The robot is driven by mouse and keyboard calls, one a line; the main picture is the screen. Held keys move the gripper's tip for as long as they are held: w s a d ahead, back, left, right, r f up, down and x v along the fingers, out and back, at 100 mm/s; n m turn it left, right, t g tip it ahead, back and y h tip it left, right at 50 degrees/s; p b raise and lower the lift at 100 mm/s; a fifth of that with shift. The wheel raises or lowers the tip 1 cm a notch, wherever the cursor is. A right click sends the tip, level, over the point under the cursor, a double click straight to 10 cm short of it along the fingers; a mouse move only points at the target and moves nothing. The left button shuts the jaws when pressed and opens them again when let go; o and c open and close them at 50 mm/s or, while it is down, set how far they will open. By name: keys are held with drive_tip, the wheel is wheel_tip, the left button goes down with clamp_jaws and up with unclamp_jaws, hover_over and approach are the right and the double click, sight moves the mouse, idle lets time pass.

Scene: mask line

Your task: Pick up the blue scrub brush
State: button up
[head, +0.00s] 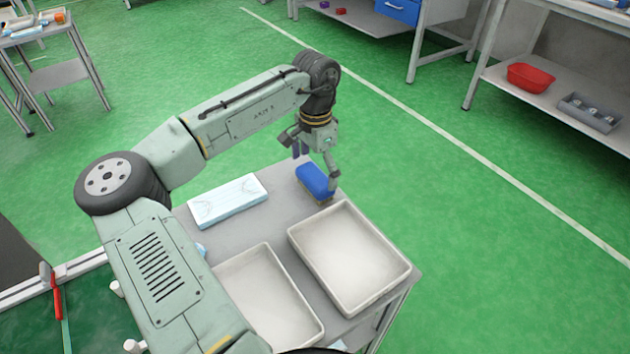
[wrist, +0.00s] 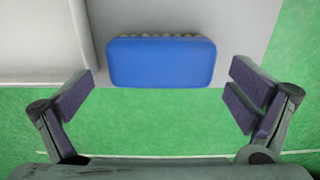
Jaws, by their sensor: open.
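The blue scrub brush (head: 316,180) lies near the far edge of the small grey table (head: 235,232) in the head view. In the wrist view the brush (wrist: 160,62) shows its blue back, with pale bristles just visible along its upper edge. My gripper (head: 314,166) is over that end of the table, close to the brush. In the wrist view my gripper (wrist: 160,103) is open, its two purple-padded fingers wide apart. The brush lies between and ahead of them, with a gap on both sides. Nothing is held.
A white tray (head: 400,281) stands right beside the brush. A second tray (head: 309,327) is partly hidden behind my arm. A pale blue-and-white box (head: 229,201) lies left of the brush. Green floor lies beyond the table edge. Shelves (head: 560,108) stand far right.

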sight(315, 175)
drive_tip(key=shift+f, duration=1.5)
drive_tip(key=shift+c, duration=0.2)
drive_tip(key=c, duration=0.8)
